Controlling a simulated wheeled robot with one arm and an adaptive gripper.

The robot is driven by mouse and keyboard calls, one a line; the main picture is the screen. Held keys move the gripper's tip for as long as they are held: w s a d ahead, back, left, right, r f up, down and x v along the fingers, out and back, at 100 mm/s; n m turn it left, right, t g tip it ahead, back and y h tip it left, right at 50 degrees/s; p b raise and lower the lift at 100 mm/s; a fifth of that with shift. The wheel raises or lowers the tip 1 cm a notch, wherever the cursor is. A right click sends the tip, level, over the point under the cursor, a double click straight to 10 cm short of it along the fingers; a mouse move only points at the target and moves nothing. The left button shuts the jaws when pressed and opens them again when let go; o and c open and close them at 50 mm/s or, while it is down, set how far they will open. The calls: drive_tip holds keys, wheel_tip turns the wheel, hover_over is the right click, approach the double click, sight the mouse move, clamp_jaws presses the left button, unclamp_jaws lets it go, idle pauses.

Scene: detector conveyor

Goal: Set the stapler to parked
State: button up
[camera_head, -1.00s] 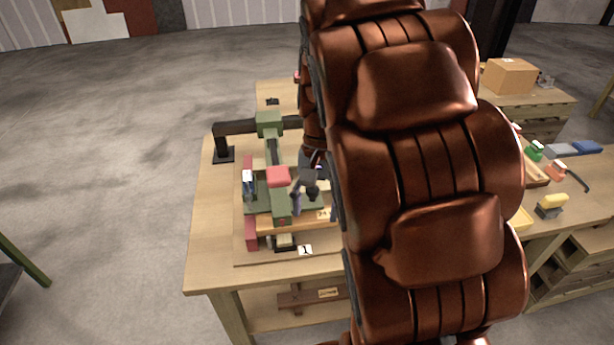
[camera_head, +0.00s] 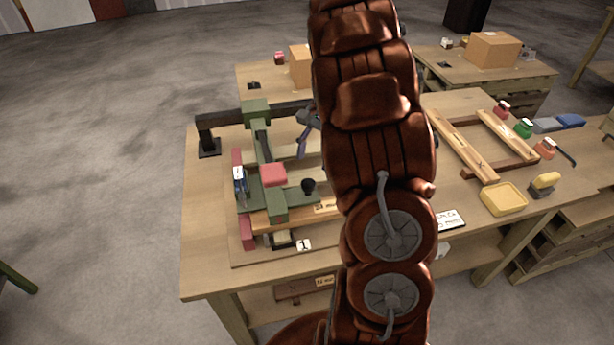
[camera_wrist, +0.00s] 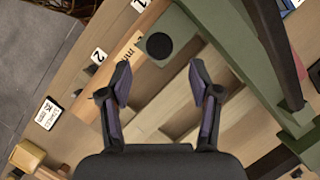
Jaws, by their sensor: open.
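I take the green machine (camera_head: 277,207) on the near table to be the stapler. It has a pink-red block (camera_head: 273,174) on top, a round black knob (camera_head: 308,186) on its right, and a dark green bar running back to a green block (camera_head: 257,113) on a black crossbeam (camera_head: 228,120). My gripper (camera_head: 304,140) is open and empty, behind and above the knob in the head view and partly hidden by my arm. In the wrist view my gripper (camera_wrist: 159,72) has its fingers spread, and the knob (camera_wrist: 159,46) shows beyond the gap between the tips, apart from them.
Number tags 1 (camera_wrist: 139,4) and 2 (camera_wrist: 98,56) lie beside the machine. A white card (camera_wrist: 47,114) and yellow tray (camera_head: 503,199) lie to its right in the head view. A wooden frame (camera_head: 461,146) and cardboard box (camera_head: 494,49) stand farther right.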

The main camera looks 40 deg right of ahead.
sight(309, 182)
drive_tip(key=shift+p+x, duration=0.9)
drive_tip(key=shift+x, duration=2.35)
clamp_jaws()
